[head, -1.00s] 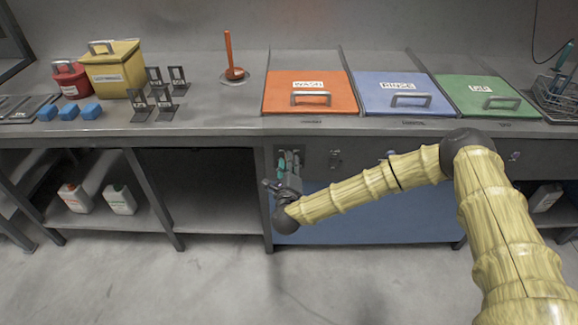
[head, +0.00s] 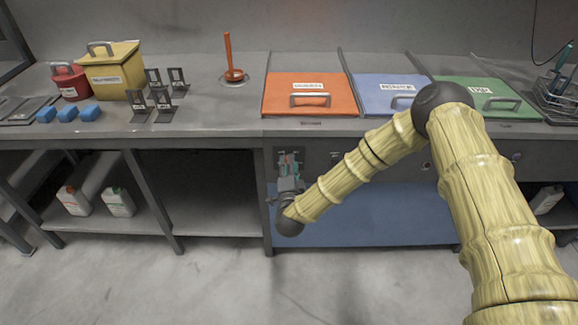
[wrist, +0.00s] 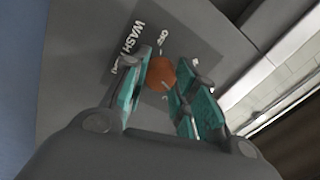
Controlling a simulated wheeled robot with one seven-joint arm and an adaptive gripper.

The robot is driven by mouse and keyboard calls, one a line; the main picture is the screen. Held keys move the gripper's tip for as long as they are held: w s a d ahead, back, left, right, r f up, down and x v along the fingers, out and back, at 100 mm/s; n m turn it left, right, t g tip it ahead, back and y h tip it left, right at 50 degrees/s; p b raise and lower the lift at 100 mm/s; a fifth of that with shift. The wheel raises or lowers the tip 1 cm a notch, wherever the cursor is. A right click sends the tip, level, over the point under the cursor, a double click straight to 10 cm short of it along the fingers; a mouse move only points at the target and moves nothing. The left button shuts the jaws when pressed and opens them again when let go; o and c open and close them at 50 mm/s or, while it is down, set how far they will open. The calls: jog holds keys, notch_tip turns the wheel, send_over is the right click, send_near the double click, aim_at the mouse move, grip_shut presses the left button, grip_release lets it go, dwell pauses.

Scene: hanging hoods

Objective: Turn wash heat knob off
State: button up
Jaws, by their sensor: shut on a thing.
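The wash heat knob is an orange round knob (wrist: 161,73) on a grey panel marked "WASH" in the wrist view. My gripper (wrist: 155,88) has its teal-padded fingers on either side of the knob, shut on it. In the head view my gripper (head: 289,165) is at the left end of the panel below the orange wash lid (head: 310,85). The knob is hidden behind the gripper there. The small panel marks are only partly legible.
A blue lid (head: 380,82) and a green lid (head: 455,88) lie right of the orange one. The counter's front edge (head: 200,131) is just above my gripper. A blue lower panel (head: 370,215) is beneath. The floor in front is clear.

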jog(key=n+g+b, duration=0.1)
jog(key=n, duration=2.6)
jog(key=shift+s+d+f+n+b, duration=0.1)
jog(key=shift+n+b, duration=0.2)
jog(key=shift+b, duration=0.1)
jog(key=o, duration=1)
jog(key=shift+c, duration=0.2)
jog(key=shift+o, duration=0.5)
